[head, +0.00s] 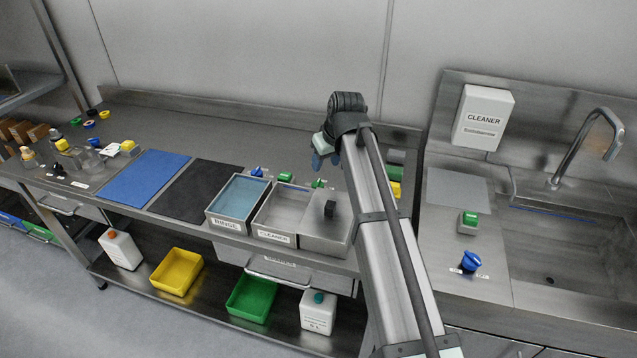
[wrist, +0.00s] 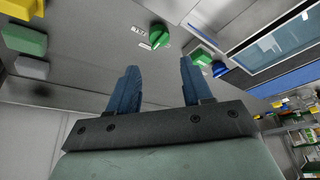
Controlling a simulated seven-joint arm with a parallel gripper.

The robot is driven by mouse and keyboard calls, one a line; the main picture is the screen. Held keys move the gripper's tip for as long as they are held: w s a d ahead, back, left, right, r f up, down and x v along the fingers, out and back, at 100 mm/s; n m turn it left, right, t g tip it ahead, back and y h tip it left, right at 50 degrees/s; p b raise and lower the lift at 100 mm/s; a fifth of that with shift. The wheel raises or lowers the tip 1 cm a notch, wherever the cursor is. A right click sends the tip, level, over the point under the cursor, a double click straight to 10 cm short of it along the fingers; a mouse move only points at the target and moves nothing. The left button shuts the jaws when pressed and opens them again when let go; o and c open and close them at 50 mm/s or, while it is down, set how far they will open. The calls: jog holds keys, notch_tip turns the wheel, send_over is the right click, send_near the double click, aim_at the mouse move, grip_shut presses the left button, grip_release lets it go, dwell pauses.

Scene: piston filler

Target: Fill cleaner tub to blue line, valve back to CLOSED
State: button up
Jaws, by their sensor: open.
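The CLEANER tub (head: 276,237) is an open steel tub at the bench's front edge. My gripper (head: 319,160) is open and empty above the bench behind the tubs. In the wrist view my gripper (wrist: 157,82) has its blue fingers apart, with the labelled green knob beyond them.
The RINSE tub (head: 236,198) with bluish contents stands left of CLEANER, and a lidded steel box (head: 325,222) with a black handle stands right. A blue knob (head: 257,171) is behind RINSE. Blue mat (head: 140,178) and black mat (head: 193,190) lie left. A sink (head: 570,245) is at right.

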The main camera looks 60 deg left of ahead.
aim_at(318, 185)
jog(key=x, duration=1.2)
jog(key=c, duration=0.8)
jog(key=m+t, duration=0.1)
jog(key=m, duration=0.3)
jog(key=shift+s+a+m+t, duration=0.1)
jog(key=shift+s+m+t, duration=0.05)
jog(key=shift+m+t, duration=0.2)
jog(key=m, duration=0.2)
jog(key=m+t+h, duration=0.1)
jog(key=m, duration=0.1)
jog(key=shift+t, duration=0.25)
jog(key=shift+m, duration=0.25)
